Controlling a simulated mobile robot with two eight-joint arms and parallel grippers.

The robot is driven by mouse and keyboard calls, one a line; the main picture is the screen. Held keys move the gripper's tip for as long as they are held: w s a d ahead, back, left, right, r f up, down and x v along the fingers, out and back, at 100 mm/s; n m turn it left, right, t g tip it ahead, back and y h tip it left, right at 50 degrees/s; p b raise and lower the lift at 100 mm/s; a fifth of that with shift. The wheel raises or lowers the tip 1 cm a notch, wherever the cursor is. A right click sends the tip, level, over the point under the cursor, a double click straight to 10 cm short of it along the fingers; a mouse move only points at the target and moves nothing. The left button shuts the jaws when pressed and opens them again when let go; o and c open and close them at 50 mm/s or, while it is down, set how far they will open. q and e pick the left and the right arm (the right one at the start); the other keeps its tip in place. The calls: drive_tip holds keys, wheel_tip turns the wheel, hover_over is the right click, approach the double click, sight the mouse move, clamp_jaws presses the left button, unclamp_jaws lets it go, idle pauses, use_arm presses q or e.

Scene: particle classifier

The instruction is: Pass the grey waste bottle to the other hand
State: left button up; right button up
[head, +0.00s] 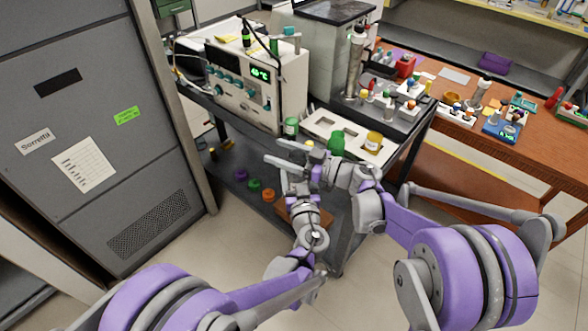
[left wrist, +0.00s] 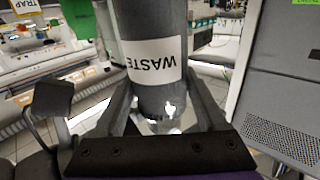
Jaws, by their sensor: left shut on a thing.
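The grey waste bottle (left wrist: 160,95), a dark cylinder with a white WASTE label, stands between the fingers of my left gripper (left wrist: 160,112) in the left wrist view. That gripper is shut on it. In the head view my left gripper (head: 298,188) is above the cart's lower shelf, and I cannot clearly make out the bottle among the grey fingers. My right gripper (head: 288,156) comes in from the right just above the left one. Its two fingers point left and stand apart. I cannot tell whether they touch the bottle.
A black cart (head: 400,150) carries a white instrument (head: 262,100), a white tray (head: 318,122), a green bottle (head: 337,143) and a yellow-capped jar (head: 374,142). Coloured caps (head: 254,184) lie on its lower shelf. A grey cabinet (head: 90,190) stands left; a wooden bench (head: 520,145) stands right.

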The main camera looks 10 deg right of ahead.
drive_tip(key=o, duration=0.3)
drive_tip(key=shift+d, duration=0.1)
